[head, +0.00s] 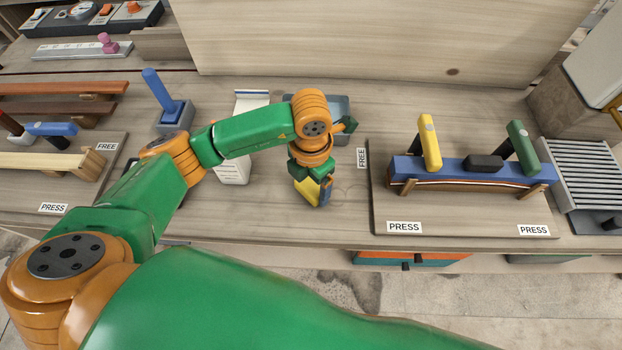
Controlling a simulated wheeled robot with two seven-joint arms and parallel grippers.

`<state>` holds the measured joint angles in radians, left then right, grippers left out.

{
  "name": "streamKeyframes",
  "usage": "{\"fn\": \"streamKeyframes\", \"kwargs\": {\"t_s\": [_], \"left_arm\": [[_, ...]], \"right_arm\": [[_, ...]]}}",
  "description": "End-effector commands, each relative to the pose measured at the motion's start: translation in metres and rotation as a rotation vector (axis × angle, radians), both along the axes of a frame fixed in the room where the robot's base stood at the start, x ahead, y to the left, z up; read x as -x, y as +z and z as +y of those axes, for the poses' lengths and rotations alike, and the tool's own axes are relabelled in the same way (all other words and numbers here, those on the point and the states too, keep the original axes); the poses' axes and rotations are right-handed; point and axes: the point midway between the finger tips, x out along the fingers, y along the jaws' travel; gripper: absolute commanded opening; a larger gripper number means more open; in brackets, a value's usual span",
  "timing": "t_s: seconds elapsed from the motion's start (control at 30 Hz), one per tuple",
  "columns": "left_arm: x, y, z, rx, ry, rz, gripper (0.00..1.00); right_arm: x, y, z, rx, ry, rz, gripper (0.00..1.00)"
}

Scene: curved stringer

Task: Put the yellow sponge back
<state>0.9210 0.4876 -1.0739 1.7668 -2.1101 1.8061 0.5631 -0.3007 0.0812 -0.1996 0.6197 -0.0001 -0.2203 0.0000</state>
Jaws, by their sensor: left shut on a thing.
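My left gripper (318,188) is shut on the yellow sponge (306,191), over the middle of the bench. The sponge shows as a small yellow piece, partly hidden by the fingers. I cannot tell whether it touches the bench top. A blue-grey tray (340,103) lies behind the gripper, partly hidden by my left arm, so its inside shows only in part. My right gripper is not in view.
To the right is a board (470,222) with a blue curved piece (455,168) under yellow (429,143) and green (522,147) clamps. A white card (233,170) and a blue-handled tool in a holder (172,112) stand left. Faint ring marks lie beside the gripper.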

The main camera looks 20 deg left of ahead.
Motion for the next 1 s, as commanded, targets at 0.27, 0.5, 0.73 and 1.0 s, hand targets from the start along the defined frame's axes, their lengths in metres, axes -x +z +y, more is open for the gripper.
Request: {"fn": "streamKeyframes", "kwargs": {"t_s": [0.27, 0.5, 0.73, 1.0], "left_arm": [[0.000, -0.004, 0.000, 0.000, 0.000, -0.001, 0.39], [0.000, -0.003, -0.001, 0.001, 0.000, 0.000, 1.00], [-0.001, 0.006, -0.001, 0.004, 0.000, -0.003, 1.00], [-0.001, 0.070, -0.001, 0.002, -0.001, -0.008, 1.00]], "right_arm": [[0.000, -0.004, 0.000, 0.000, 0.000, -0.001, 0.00], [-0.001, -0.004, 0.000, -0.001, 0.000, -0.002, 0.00], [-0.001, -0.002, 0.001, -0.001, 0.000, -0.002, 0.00], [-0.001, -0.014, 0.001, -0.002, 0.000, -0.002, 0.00]]}}
